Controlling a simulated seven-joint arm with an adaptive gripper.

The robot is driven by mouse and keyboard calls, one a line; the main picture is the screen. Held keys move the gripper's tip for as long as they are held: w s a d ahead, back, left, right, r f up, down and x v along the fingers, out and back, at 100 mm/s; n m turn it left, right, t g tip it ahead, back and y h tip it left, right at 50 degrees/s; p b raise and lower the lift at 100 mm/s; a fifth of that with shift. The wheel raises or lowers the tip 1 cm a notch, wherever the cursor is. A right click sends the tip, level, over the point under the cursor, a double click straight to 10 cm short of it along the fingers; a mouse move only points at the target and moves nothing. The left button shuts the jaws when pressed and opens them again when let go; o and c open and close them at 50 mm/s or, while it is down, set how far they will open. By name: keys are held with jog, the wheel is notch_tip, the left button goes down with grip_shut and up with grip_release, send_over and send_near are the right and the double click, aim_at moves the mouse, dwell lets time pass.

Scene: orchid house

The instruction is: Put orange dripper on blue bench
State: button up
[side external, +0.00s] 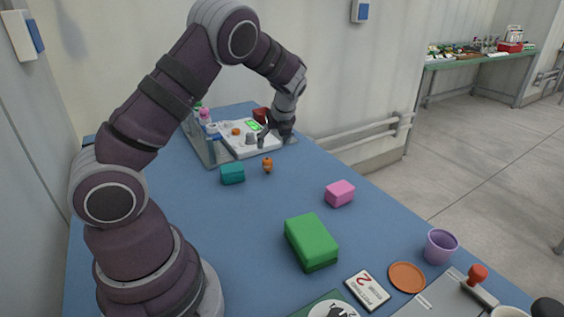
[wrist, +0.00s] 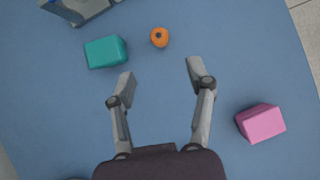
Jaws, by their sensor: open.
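The orange dripper (side external: 267,164) is a small rounded piece standing on the blue bench (side external: 275,215), just right of a teal block (side external: 232,174). The wrist view shows the dripper (wrist: 159,37) from above with a dark spot in its middle, on bare blue bench (wrist: 60,115). My gripper (wrist: 160,74) is open and empty, with its fingers spread apart above the bench. In the wrist view the dripper lies beyond the fingertips, roughly centred between them. In the side view my gripper (side external: 274,134) is small and partly merges with the things behind it.
The teal block (wrist: 105,52) and a pink block (wrist: 260,123) flank my fingers in the wrist view. A green block (side external: 311,242), purple cup (side external: 440,246) and orange disc (side external: 406,277) lie nearer the camera. A white device (side external: 250,146) stands at the far end.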

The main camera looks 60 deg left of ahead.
jog(key=s+d+r+n+t+h, duration=0.2)
jog(key=s+d+r+n, duration=0.3)
jog(key=d+n, duration=0.5)
jog(key=s+d+r+n+t+h, duration=0.2)
jog(key=s+d+r+n+h, duration=0.2)
jog(key=s+d+n, duration=0.4)
jog(key=shift+s+d+r+n, duration=0.2)
jog(key=shift+d+r+n, duration=0.45)
jog(key=shift+d+n, duration=0.4)
